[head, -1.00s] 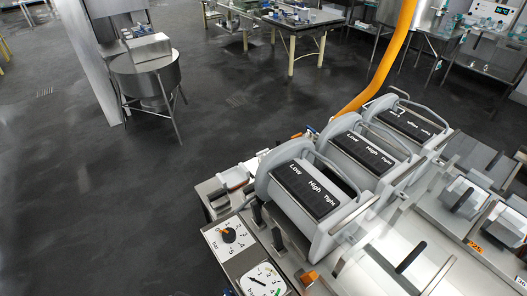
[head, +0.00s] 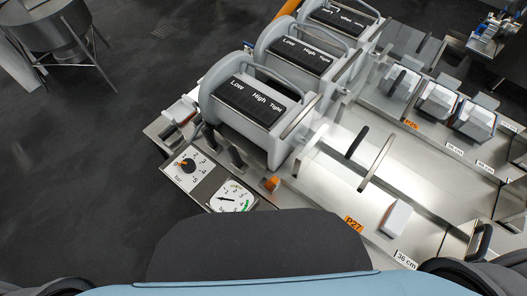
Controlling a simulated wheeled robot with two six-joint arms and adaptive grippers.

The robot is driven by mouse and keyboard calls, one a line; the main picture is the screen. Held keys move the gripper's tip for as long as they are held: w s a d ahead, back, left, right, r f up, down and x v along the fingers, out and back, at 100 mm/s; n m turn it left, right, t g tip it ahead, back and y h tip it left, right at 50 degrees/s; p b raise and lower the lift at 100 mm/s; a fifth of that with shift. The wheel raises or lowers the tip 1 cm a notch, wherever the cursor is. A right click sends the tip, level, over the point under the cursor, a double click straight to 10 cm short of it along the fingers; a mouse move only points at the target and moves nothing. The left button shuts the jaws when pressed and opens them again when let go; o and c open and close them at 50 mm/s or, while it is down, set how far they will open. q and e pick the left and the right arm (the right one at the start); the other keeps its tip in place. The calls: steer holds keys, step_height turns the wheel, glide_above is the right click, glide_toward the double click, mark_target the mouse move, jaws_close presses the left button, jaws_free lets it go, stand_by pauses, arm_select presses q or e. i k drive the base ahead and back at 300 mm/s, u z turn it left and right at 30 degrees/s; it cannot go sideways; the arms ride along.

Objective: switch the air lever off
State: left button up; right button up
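The nearest press unit (head: 255,108) is grey with a black plate marked Low, High and Tight. In front of it is a panel with a black pressure knob (head: 188,165) marked bar, and a round gauge (head: 233,196). Two dark upright levers (head: 235,153) stand between the panel and the press unit. A small orange handle (head: 271,183) sits at the unit's front right corner. No label shows which of these is the air lever, and its position cannot be read. Neither of my grippers is in view.
Two more press units (head: 300,52) stand in a row behind. A steel bench (head: 330,205) to the right carries a bar handle, white blocks and orange label P27 (head: 353,224). A steel vat (head: 58,35) stands at the upper left. The dark floor at left is clear.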

mark_target(274, 180)
steer(key=u, duration=0.05)
steer(key=k, duration=1)
steer(key=u, duration=0.9)
steer(key=i, duration=0.85)
steer(key=z, duration=1.25)
